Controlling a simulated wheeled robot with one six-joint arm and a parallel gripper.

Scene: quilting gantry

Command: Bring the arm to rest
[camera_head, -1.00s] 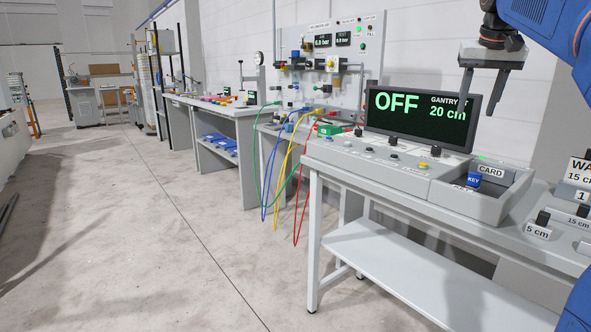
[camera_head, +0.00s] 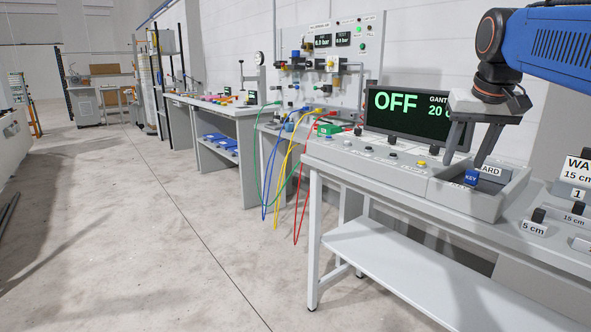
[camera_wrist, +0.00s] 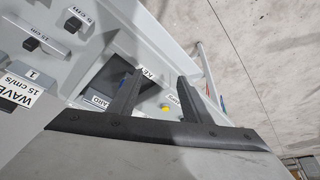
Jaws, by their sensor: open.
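My gripper (camera_head: 464,164) hangs from the blue arm at the right, fingers down and apart, with nothing seen between them. In the head view it overlaps the tray end of the control console (camera_head: 385,165). A blue block marked KEY (camera_head: 471,177) sits in the grey tray beside a CARD label. The fingertips appear close above it, but I cannot tell the gap.
A black display (camera_head: 390,104) reading OFF stands behind the console, partly covered by my gripper. Labelled sliders (camera_head: 536,219) lie at the right. Coloured hoses (camera_head: 270,165) hang from the neighbouring bench. The floor (camera_head: 150,240) at left is open.

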